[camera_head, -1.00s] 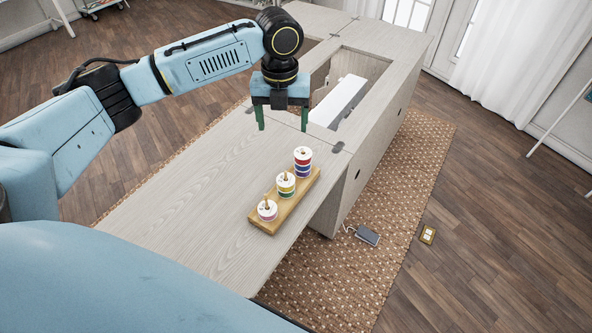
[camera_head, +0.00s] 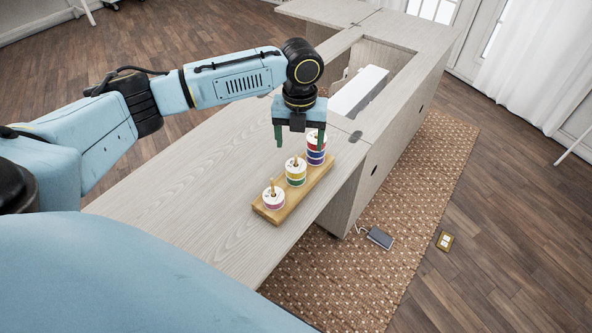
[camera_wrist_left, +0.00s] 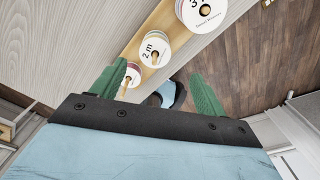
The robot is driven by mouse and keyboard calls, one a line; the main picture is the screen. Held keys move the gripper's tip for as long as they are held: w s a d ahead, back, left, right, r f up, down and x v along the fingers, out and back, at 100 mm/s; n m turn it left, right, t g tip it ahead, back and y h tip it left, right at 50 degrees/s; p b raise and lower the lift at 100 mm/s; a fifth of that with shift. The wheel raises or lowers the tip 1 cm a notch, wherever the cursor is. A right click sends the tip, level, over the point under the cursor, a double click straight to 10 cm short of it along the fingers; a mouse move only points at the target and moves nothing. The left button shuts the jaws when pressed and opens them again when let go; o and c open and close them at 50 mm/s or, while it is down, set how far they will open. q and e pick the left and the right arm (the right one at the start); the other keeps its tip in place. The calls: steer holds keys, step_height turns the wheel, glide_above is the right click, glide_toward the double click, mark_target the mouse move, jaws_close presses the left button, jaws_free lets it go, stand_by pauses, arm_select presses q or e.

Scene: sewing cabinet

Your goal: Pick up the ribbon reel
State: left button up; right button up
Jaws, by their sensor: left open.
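Several ribbon reels stand stacked on pegs of a wooden holder (camera_head: 266,213). A single pink-edged reel (camera_head: 273,199) is at the near end, a yellow and green stack (camera_head: 295,173) in the middle, and a taller red, blue and purple stack (camera_head: 316,156) at the far end. My left gripper (camera_head: 299,146) is open and empty, pointing down above and beside the far stack; one finger overlaps that stack in the picture. In the left wrist view, a reel marked 2 m (camera_wrist_left: 153,48) lies beyond the fingers (camera_wrist_left: 158,88), and the left finger partly hides a smaller-looking reel (camera_wrist_left: 133,71).
The holder stands near the right edge of the pale wooden cabinet top (camera_head: 190,180). Behind is an opening with a white block (camera_head: 358,90). A hinge plate (camera_head: 355,137) is near the far stack. A dark pedal (camera_head: 380,238) lies on the rug (camera_head: 330,285). The top's left side is clear.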

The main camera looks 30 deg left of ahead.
mark_target(296, 160)
arm_select(q)
step_height(296, 160, down, 2)
steer(key=shift+f, duration=0.1)
steer(key=f, duration=0.3)
steer(key=f+b, duration=0.1)
steer(key=f, duration=0.1)
steer(key=shift+s+a, duration=0.25)
steer(key=shift+a, duration=0.1)
steer(key=shift+f, duration=0.3)
arm_select(e)
steer(key=shift+d+f, duration=0.65)
steer(key=shift+d, duration=0.15)
arm_select(q)
steer(key=c, duration=1)
steer(key=shift+c, duration=0.2)
arm_select(e)
steer(key=shift+a, duration=0.2)
arm_select(q)
steer(key=shift+r, duration=0.15)
